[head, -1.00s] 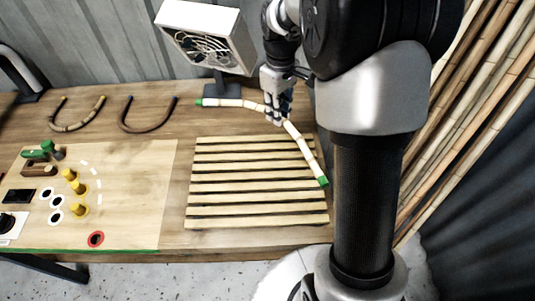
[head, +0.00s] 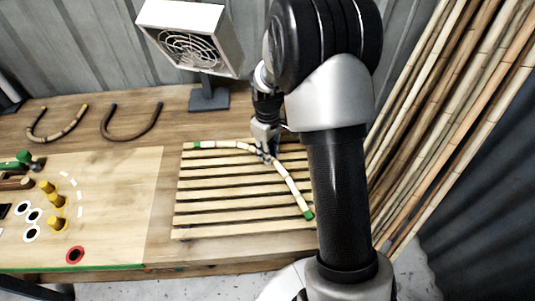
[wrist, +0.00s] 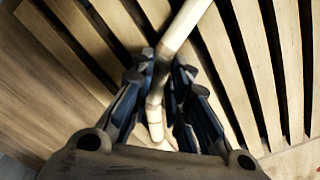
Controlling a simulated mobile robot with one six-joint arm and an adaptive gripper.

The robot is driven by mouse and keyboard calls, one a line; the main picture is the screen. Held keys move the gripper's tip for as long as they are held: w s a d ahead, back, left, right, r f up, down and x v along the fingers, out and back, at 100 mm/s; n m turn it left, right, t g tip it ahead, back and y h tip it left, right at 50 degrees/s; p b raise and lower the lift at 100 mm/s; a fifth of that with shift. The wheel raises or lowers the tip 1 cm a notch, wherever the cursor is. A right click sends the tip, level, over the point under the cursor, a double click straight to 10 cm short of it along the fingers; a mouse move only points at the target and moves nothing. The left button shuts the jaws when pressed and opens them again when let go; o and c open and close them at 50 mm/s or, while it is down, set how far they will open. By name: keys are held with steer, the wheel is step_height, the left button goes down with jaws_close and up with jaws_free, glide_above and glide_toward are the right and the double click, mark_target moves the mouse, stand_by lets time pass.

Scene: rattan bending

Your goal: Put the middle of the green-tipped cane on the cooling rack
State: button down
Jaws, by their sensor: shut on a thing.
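The green-tipped cane (head: 289,181) is pale, jointed and bent in a curve, with a green tip at each end. My gripper (head: 264,153) is shut on the cane near its middle. In the wrist view the cane (wrist: 183,28) runs between the fingers of my gripper (wrist: 160,90). The cooling rack (head: 215,206) is a set of pale wooden slats, and its slats (wrist: 245,45) show behind the cane in the wrist view. The cane lies over the rack's back and right part. I cannot tell whether it touches the slats.
A white fan (head: 190,38) stands behind the rack. Two bent canes, one pale (head: 58,133) and one dark (head: 132,135), lie at the back left. A pale board (head: 110,200) with yellow pegs (head: 56,224) is left of the rack. Tall canes (head: 440,110) lean at the right.

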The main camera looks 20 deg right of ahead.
steer(key=shift+r, duration=0.1)
steer(key=shift+f, duration=0.2)
steer(key=c, duration=1.5)
jaws_free()
steer(key=shift+c, duration=0.2)
steer(key=shift+r, duration=0.1)
